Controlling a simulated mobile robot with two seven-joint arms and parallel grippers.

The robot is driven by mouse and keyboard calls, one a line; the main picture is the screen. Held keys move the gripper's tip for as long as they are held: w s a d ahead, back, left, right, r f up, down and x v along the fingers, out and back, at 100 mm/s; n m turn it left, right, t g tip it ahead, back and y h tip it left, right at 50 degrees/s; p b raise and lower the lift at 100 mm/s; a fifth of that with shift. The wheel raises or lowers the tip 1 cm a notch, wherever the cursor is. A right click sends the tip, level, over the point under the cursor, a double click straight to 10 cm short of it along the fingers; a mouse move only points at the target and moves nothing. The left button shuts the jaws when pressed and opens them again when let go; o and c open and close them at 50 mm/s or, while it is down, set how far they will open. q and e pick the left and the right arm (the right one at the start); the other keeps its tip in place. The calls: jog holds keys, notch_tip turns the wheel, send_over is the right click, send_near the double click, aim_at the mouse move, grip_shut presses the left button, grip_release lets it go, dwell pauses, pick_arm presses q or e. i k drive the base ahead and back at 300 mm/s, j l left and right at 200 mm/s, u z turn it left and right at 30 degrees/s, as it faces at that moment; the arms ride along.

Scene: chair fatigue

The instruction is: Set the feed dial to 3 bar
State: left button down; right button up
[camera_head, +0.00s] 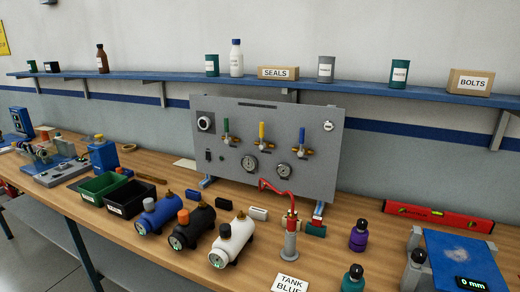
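A grey upright panel (265,180) stands on the wooden bench in the middle of the head view. A round white-faced dial on a black square mount (206,123) is at its upper left; I cannot tell whether this is the feed dial, and its setting is too small to read. Neither of my grippers shows.
Blue (158,217), black (192,226) and white (233,240) tanks stand before the panel. A red hose (280,189) runs to a grey post (290,245). Green (103,184) and black (130,197) bins are left; a red level (440,216) lies right. A blue shelf (150,75) runs above.

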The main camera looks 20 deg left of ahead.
aim_at(204, 122)
jog(key=j, duration=0.5)
jog(key=i+j+u, duration=0.1)
jog(key=j, duration=0.4)
jog(key=i+j, duration=0.1)
jog(key=j, duration=0.45)
jog(key=j+u, duration=0.1)
jog(key=j, duration=0.4)
jog(key=i+j, duration=0.15)
jog(key=j, duration=0.35)
jog(key=i+j+u, duration=0.1)
jog(key=j, duration=0.4)
